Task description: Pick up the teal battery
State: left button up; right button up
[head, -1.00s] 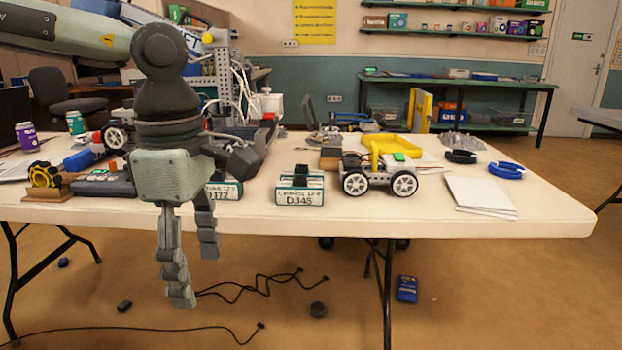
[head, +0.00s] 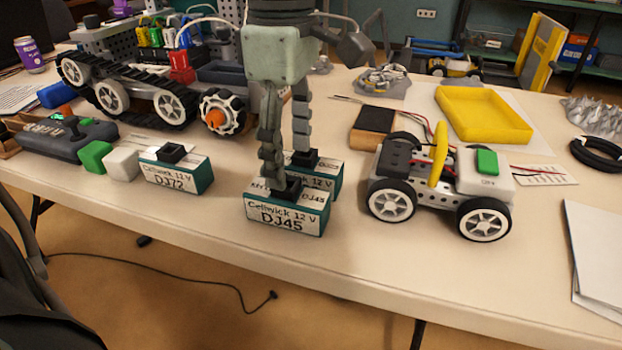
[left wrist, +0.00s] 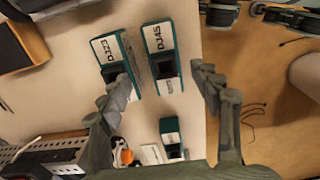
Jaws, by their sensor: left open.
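Three teal batteries with white labels and black top parts stand on the table. The front one, marked DJ45 (head: 287,212), stands just in front of another battery (head: 327,178), which is partly hidden. The third, marked DJ72 (head: 175,172), stands to the left. My left gripper (head: 287,168) is open and points down at the front pair. In the left wrist view, the DJ45 battery (left wrist: 158,38) lies ahead between the fingertips of my left gripper (left wrist: 164,84). The other battery (left wrist: 110,50) is beside the left fingertip. I cannot tell whether the fingers touch anything. My right gripper is out of view.
A small white-wheeled car (head: 440,188) stands close on the right. A tracked robot (head: 150,85) stands behind on the left. Green (head: 97,157) and white (head: 122,164) blocks sit left of DJ72. A yellow tray (head: 483,114) lies at the back right. The front table strip is clear.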

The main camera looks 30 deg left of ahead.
aim_at(287, 197)
pick_arm(q)
jog(key=shift+f, duration=0.5)
jog(key=f, duration=0.3)
jog(key=s+f, duration=0.1)
jog(key=f, duration=0.1)
jog(key=shift+a+f, duration=0.15)
jog(key=shift+f, duration=0.15)
jog(key=shift+w+f, duration=0.1)
jog(key=shift+f, duration=0.4)
grip_shut()
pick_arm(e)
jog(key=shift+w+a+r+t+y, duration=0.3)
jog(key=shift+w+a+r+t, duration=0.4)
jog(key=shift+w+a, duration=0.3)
